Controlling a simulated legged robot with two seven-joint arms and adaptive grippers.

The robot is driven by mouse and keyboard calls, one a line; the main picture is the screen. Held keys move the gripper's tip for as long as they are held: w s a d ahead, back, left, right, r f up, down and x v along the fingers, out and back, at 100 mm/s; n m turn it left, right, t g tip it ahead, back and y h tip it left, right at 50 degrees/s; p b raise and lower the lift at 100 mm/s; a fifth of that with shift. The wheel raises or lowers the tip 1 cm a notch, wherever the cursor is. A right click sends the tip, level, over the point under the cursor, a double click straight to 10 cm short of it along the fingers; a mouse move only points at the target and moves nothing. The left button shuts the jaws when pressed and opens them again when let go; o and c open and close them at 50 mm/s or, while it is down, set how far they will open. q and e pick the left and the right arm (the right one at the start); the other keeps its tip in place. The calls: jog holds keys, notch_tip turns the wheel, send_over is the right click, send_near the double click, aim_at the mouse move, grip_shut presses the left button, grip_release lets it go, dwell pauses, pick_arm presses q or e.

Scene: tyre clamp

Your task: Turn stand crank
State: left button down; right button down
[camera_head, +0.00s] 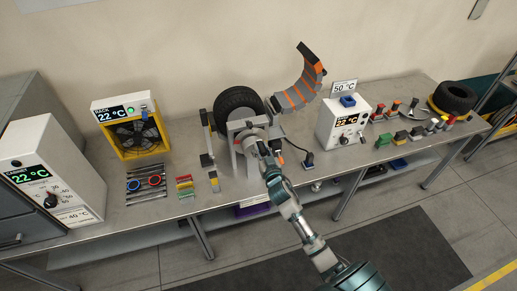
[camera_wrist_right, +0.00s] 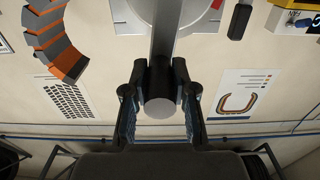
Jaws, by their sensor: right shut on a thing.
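The grey stand (camera_head: 240,160) holds a black tyre (camera_head: 238,98) upright on the workbench. The stand's crank (camera_head: 251,134) faces me at its front. In the right wrist view, the grey crank arm (camera_wrist_right: 163,35) runs up from the round handle (camera_wrist_right: 160,108) towards a pale disc at the top. My right gripper (camera_head: 263,148) reaches the crank from the front right. In the right wrist view its two dark fingers (camera_wrist_right: 160,88) lie on either side of the handle, shut on it. My arm hides part of the stand in the head view. My left gripper is in neither view.
An orange-and-grey segmented curved piece (camera_head: 298,87) stands right of the tyre. A yellow fan unit (camera_head: 133,132) and a white cabinet (camera_head: 48,170) stand to the left. Small coloured blocks (camera_head: 185,186) lie on the workbench (camera_head: 232,190).

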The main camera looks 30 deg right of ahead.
jog(key=shift+d+r, duration=0.1)
jog(key=shift+d, duration=0.05)
jog(key=c, duration=0.9)
grip_release()
jog(key=v, duration=1.2)
jog(key=shift+s+d, duration=0.1)
jog(key=shift+f, duration=0.25)
